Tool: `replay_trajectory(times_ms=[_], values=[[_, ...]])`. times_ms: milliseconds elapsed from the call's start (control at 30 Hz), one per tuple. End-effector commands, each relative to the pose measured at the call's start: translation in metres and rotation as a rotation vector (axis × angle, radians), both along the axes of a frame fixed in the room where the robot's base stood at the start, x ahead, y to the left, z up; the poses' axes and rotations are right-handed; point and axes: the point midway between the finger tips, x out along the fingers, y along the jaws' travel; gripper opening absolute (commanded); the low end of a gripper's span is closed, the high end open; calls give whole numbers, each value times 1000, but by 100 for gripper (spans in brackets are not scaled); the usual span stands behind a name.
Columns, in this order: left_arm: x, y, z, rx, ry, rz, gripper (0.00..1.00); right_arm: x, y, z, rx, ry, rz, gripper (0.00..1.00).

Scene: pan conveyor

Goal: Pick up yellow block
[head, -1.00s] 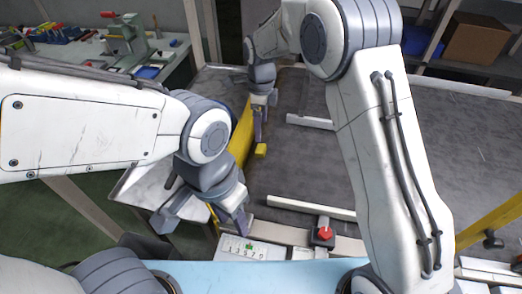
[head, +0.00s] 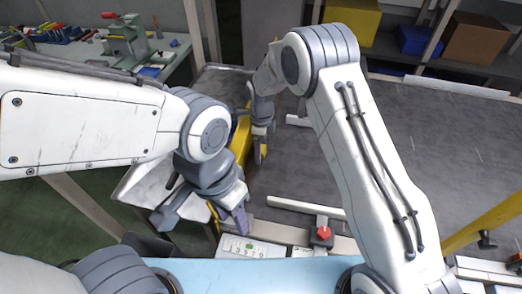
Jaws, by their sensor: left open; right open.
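A small yellow block (head: 263,149) is on the dark conveyor belt, beside the yellow side rail, and mostly hidden by my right gripper. My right gripper (head: 260,152) points down at the block with its fingers around or just in front of it; I cannot tell whether they touch it. It is open. My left gripper (head: 203,222) is open and empty, lower in the picture, over the metal side table near the conveyor's near left corner.
The grey belt (head: 460,150) is wide and mostly clear to the right. A yellow rail (head: 240,140) runs along its left edge. A white bar (head: 300,207) and a red emergency button (head: 323,233) are at the near edge. Boxes stand on a shelf behind.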

Motion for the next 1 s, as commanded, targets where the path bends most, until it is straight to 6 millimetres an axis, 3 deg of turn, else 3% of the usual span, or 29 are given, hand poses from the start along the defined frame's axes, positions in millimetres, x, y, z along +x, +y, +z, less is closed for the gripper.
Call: replay_trajectory(times_ms=[100, 133, 333, 367, 733, 1000], values=[[0, 0, 0, 0, 0, 0, 45, 0, 0, 0, 0, 0, 0, 91], [0, 0, 0, 0, 0, 0, 45, 0, 0, 0, 0, 0, 0, 84], [0, 0, 0, 0, 0, 0, 45, 0, 0, 0, 0, 0, 0, 7], [0, 0, 0, 0, 0, 0, 45, 0, 0, 0, 0, 0, 0, 4], [0, 0, -2, 0, 0, 0, 45, 0, 0, 7, 0, -1, 0, 3], [0, 0, -10, 0, 0, 0, 45, -2, -5, 46, 0, -2, -2, 3]])
